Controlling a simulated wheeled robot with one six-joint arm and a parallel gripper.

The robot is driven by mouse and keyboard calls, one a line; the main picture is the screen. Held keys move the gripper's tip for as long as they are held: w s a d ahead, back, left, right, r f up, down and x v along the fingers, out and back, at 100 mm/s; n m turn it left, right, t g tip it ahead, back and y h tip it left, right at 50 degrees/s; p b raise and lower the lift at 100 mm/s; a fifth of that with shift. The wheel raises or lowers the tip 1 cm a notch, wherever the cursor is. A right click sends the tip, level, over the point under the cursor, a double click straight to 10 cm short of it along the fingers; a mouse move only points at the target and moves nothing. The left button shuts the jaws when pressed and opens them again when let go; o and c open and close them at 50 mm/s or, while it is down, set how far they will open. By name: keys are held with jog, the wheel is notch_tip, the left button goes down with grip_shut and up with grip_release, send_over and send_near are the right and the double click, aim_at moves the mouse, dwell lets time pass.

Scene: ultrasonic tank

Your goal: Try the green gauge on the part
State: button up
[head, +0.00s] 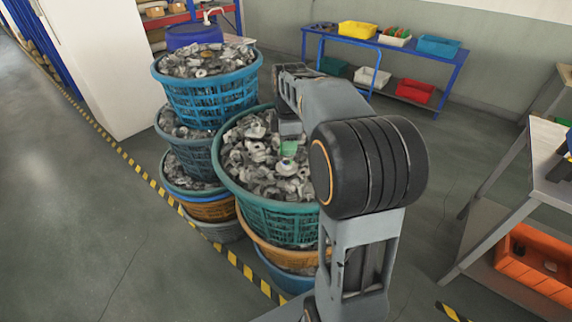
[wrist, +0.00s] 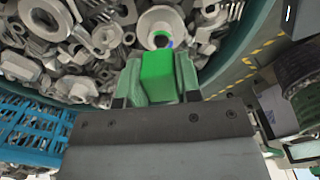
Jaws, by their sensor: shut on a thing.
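The green gauge (wrist: 157,76) is a bright green block between the fingers of my gripper (wrist: 156,82) in the wrist view. My gripper is shut on it. In the head view the gauge (head: 289,147) shows just below my gripper (head: 290,135), over the teal basket. A pale metal part (wrist: 160,22) with a round flange and a dark bore lies just beyond the gauge's end; a bit of blue shows at its bore. It also shows in the head view (head: 286,167). I cannot tell whether gauge and part touch.
The teal basket (head: 272,222) is heaped with loose metal parts and stands on other baskets. A taller stack with a blue basket (head: 210,98) is to its left. A workbench (head: 553,178) stands at the right. Floor at the left is clear.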

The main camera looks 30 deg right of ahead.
jog(key=shift+r, duration=0.45)
notch_tip(320, 180, up, 4)
jog(key=p, duration=0.4)
jog(key=shift+f, duration=0.1)
